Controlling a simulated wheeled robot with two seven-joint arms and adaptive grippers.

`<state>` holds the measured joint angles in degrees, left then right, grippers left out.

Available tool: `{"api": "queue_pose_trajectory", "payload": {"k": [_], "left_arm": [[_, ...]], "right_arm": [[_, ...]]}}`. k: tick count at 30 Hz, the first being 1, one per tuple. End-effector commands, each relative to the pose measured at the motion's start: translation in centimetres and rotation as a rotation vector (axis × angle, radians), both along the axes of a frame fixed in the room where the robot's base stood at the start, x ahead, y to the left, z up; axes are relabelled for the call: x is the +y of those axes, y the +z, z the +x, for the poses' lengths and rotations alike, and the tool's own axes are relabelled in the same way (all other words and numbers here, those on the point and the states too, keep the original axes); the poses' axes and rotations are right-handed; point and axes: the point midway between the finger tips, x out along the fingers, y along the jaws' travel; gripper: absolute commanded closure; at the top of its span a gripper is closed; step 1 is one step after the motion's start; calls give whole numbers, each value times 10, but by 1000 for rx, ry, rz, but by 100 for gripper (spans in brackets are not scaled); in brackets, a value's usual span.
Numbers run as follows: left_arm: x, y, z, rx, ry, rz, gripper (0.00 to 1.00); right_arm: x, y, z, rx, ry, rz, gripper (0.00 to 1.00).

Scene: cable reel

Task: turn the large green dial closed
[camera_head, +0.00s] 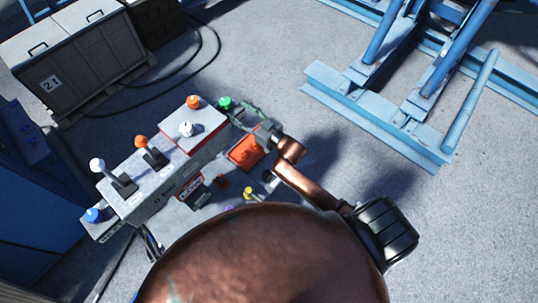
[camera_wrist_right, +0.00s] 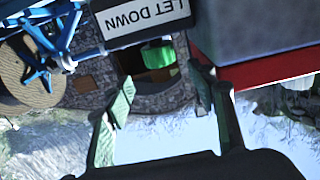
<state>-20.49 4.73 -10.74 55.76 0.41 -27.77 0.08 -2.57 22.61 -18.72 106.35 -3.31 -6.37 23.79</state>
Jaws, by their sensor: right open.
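The green dial (camera_head: 225,103) sits at the far right end of the control console in the head view. In the right wrist view the green dial (camera_wrist_right: 158,55) shows just beyond and between the finger tips, below an upside-down "LET DOWN" label (camera_wrist_right: 140,15). My right gripper (camera_head: 241,110) is close beside the dial, to its right in the head view. In the wrist view its two fingers (camera_wrist_right: 162,88) are spread apart with nothing between them. I cannot tell whether a finger touches the dial. My left gripper is not in view.
The console (camera_head: 165,175) carries orange knobs (camera_head: 193,102), white knobs (camera_head: 186,129) and a blue knob (camera_head: 93,215) close by. An orange-red box (camera_head: 246,151) lies near my right wrist. A blue steel frame (camera_head: 375,120) stands at right. Grey floor between is clear.

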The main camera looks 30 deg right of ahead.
Motion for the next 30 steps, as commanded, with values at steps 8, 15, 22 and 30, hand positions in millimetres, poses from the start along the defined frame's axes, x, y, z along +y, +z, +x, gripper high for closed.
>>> {"api": "queue_pose_trajectory", "payload": {"k": [8,15,22,30], "left_arm": [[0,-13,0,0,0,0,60],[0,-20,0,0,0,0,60],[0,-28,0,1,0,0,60],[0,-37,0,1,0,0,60]], "right_arm": [[-17,-19,-32,23,-12,-7,48],[-29,-64,-31,77,-41,-29,48],[-40,-107,-32,131,-67,-46,48],[-53,-156,-36,192,-96,-69,48]]}}
